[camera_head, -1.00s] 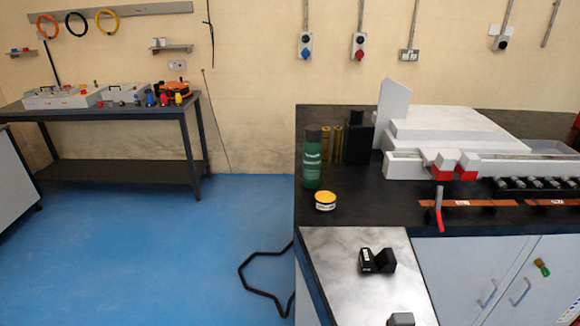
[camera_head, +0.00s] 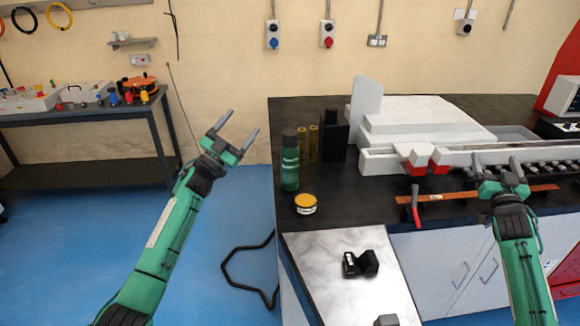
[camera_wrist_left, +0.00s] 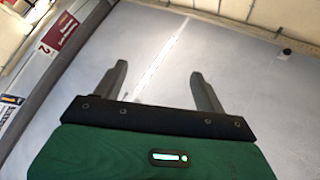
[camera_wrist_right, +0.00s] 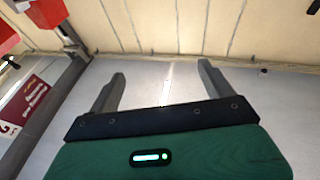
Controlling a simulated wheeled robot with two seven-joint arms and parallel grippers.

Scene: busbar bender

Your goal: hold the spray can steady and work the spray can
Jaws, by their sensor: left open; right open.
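The spray can (camera_head: 290,165) is a green cylinder with a dark top. It stands upright at the left end of the black bench top in the head view. My left gripper (camera_head: 231,128) is open and empty, raised to the left of the can and apart from it. It also shows in the left wrist view (camera_wrist_left: 160,88), with nothing between its fingers. My right gripper (camera_head: 500,170) is open and empty, well to the right of the can, in front of the white machine. In the right wrist view (camera_wrist_right: 163,88) its fingers are also apart. Neither wrist view shows the can.
A yellow-lidded tin (camera_head: 306,204) sits in front of the can. Brass-coloured cylinders (camera_head: 313,143) and a black block (camera_head: 335,137) stand close behind it. The white machine (camera_head: 430,130) fills the bench's right. A marble-look plate (camera_head: 325,275) holds a black part (camera_head: 360,264).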

